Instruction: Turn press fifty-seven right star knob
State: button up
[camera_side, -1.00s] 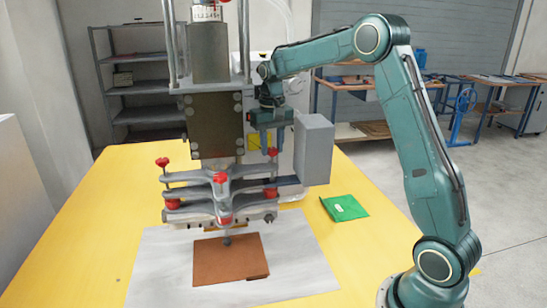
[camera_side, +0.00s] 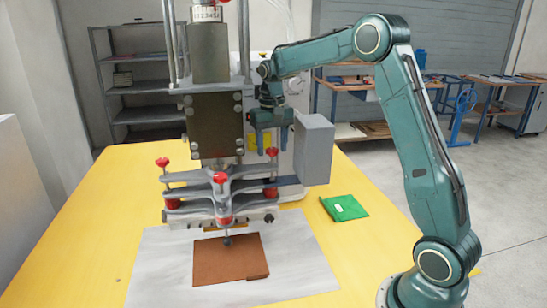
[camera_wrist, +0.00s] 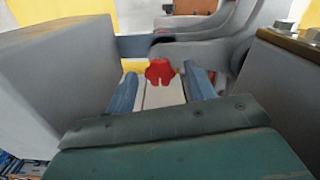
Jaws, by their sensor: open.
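The right star knob is a small red lobed knob (camera_side: 272,152) on the right arm of the press's grey plate in the side view. It also shows in the wrist view as a red star knob (camera_wrist: 160,71). My gripper (camera_side: 272,153) points down over it with its fingers apart, and nothing is held. In the wrist view my gripper's two blue fingers (camera_wrist: 162,79) stand to the left and right of the knob, with gaps visible. Whether the fingertips are level with the knob is hard to tell.
A grey box (camera_side: 315,150) stands close to the right of my gripper. The press's dark head block (camera_side: 215,125) is close on its left. Another red knob (camera_side: 162,162) is at far left.

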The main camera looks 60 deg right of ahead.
aim_at(272, 149)
jog(key=shift+n, duration=0.4)
jog(key=n, duration=0.5)
jog(key=shift+n, duration=0.3)
jog(key=n, duration=0.5)
jog(key=shift+n, duration=0.4)
notch_tip(272, 149, up, 14)
jog(key=s+a+r+m+t, duration=0.2)
jog(key=s+a+t, duration=0.1)
jog(key=s+a, duration=0.85)
jog(key=s+a+f+m+t, duration=0.1)
jog(key=s+a+f, duration=0.1)
jog(key=s, duration=0.4)
jog(key=s+a+f+m, duration=0.1)
jog(key=s+a+f, duration=0.2)
jog(key=s, duration=0.3)
jog(key=shift+s+f+m+t, duration=0.2)
jog(key=shift+f+m+t, duration=0.1)
jog(key=shift+f+t, duration=0.1)
dwell(0.6)
dwell(0.4)
